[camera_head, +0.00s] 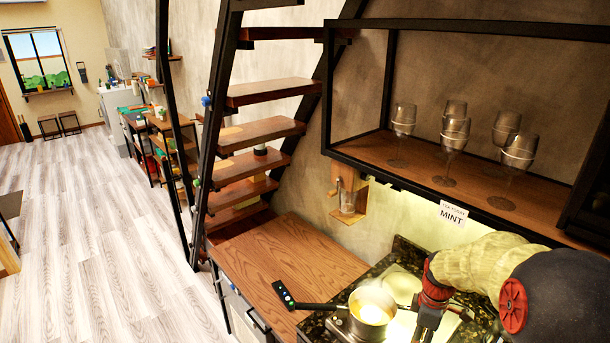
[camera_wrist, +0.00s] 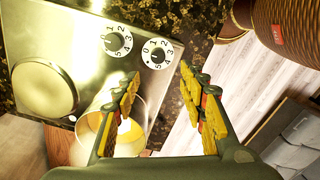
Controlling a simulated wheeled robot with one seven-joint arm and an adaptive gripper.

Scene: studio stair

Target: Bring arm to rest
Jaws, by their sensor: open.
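My arm (camera_head: 485,262) reaches in from the right in the head view, bent downward over the cooktop. My gripper (camera_wrist: 160,78) shows in the wrist view with its two yellow-padded fingers spread apart and nothing between them. In the head view its fingertips are hidden at the bottom edge. A light saucepan (camera_head: 372,308) with a dark handle stands on the cooktop, just left of my gripper. It also shows in the wrist view (camera_wrist: 149,108), partly hidden behind the left finger. I cannot tell how far the finger is from it.
The steel cooktop (camera_wrist: 100,60) has dials along its edge and sits by dark stone counter. A wooden counter (camera_head: 285,250) lies left of it. A black-framed shelf (camera_head: 430,172) with several glasses hangs above my arm. Stairs (camera_head: 262,132) rise behind.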

